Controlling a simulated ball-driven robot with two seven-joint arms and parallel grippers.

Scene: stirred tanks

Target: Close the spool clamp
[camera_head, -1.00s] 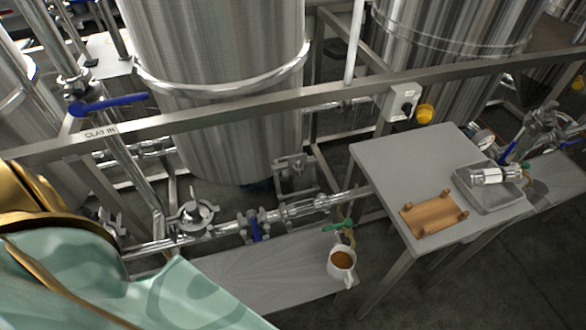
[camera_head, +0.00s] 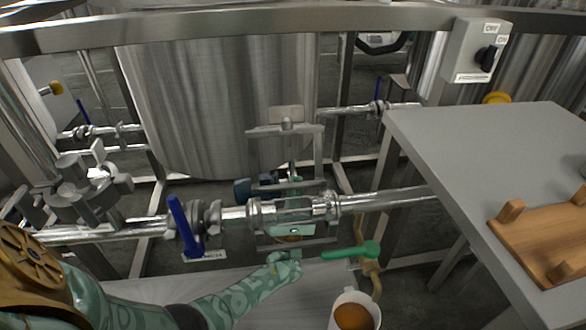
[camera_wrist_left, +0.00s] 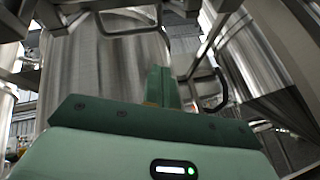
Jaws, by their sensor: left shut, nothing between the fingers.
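The spool (camera_head: 262,211) is a short section of the steel pipe run in the middle of the head view. Clamp-like collars sit at its left end (camera_head: 254,212) and right end (camera_head: 331,205). I cannot tell from here which collar is open or shut. My left gripper (camera_head: 293,178) comes in from the lower left and overlaps the middle of the spool in the picture. Its green fingers point away toward the tank, pressed together and empty. They also show in the left wrist view (camera_wrist_left: 161,88). Contact with the spool or a clamp cannot be told. My right gripper is out of view.
A steel bracket (camera_head: 286,115) stands behind the spool before the big tank (camera_head: 220,100). A blue valve lever (camera_head: 183,225) is left of the spool, a green-handled valve (camera_head: 358,251) right. A mug (camera_head: 353,316) stands below. A grey table (camera_head: 470,150) carries a wooden rack (camera_head: 550,238).

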